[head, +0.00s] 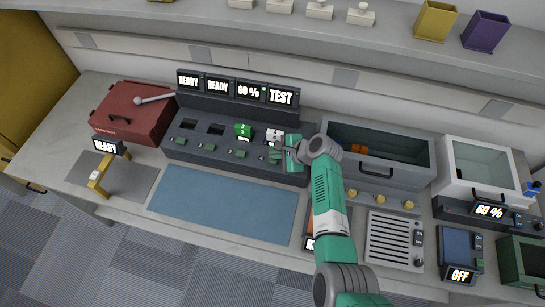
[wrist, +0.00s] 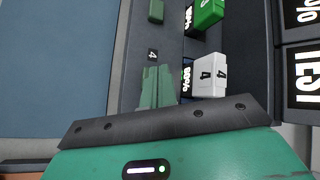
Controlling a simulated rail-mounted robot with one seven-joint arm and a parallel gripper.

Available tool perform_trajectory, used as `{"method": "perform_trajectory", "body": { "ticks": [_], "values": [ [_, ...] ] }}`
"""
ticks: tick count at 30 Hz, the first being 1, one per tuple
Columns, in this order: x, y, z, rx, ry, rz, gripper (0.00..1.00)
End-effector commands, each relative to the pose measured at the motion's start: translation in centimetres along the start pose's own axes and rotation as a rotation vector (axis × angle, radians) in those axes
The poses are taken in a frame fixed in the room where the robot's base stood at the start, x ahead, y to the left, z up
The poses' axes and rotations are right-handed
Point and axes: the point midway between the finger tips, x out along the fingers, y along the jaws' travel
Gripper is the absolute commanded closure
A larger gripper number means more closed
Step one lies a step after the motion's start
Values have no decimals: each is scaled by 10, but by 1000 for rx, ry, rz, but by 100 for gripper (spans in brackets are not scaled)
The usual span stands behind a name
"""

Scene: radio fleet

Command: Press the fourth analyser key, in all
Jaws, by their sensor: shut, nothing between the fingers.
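The dark analyser (head: 222,163) stands at the back of the bench, with a row of small green keys along its front. Its fourth display (head: 281,97) reads TEST; the third (head: 249,91) reads 60 %. My gripper (head: 274,156) is shut and empty, low at the analyser's right end. In the wrist view its green fingertips (wrist: 158,84) are just below the printed 4, over the fourth key's place. They hide that key; contact cannot be told.
The first two bays look empty, their displays reading READY. A blue mat (head: 224,204) lies clear in front. A grey bin (head: 380,160) stands right of the analyser, and a red case (head: 131,112) left. A shelf edge runs above.

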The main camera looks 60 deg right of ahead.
Motion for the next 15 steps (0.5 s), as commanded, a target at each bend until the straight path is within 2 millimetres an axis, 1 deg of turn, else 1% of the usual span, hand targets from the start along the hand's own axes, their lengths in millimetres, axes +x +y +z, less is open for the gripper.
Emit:
{"method": "perform_trajectory", "body": {
  "ticks": [5, 8, 15],
  "values": [
    [0, 0, 0, 0, 0, 0, 100],
    [-3, -2, 2, 0, 0, 0, 100],
    [-20, -15, 15, 0, 0, 0, 100]
  ]
}}
